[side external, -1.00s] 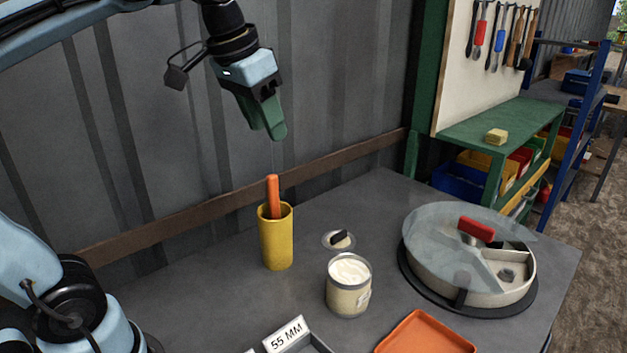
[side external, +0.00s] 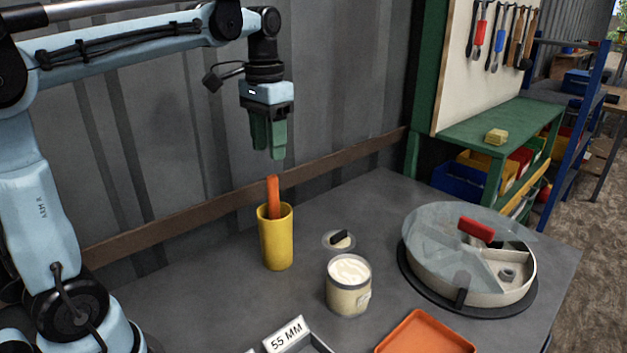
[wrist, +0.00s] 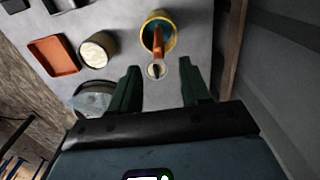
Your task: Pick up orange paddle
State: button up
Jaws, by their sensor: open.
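The orange paddle (side external: 274,193) stands in a yellow cup (side external: 276,243) on the grey table, with only its upper part showing above the rim. My gripper (side external: 268,156) points down above the paddle and cup, apart from them. In the wrist view, the green fingers of my gripper (wrist: 163,88) are spread with nothing between them. The orange paddle (wrist: 158,41) and yellow cup (wrist: 146,30) lie beyond the fingertips there. The paddle's lower part is hidden inside the cup in the side view.
A jar of white stuff (side external: 349,288) and a small round lid with a black handle (side external: 339,240) stand right of the cup. An orange tray (side external: 425,335), a box labelled 55 MM (side external: 296,343) and a round divided container (side external: 470,255) are also on the table. The wall stands close behind.

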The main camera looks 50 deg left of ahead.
aim_at(274, 197)
jog(key=shift+w+d+f, duration=0.1)
jog(key=shift+w+f, duration=0.05)
jog(key=shift+f, duration=5.85)
grip_shut()
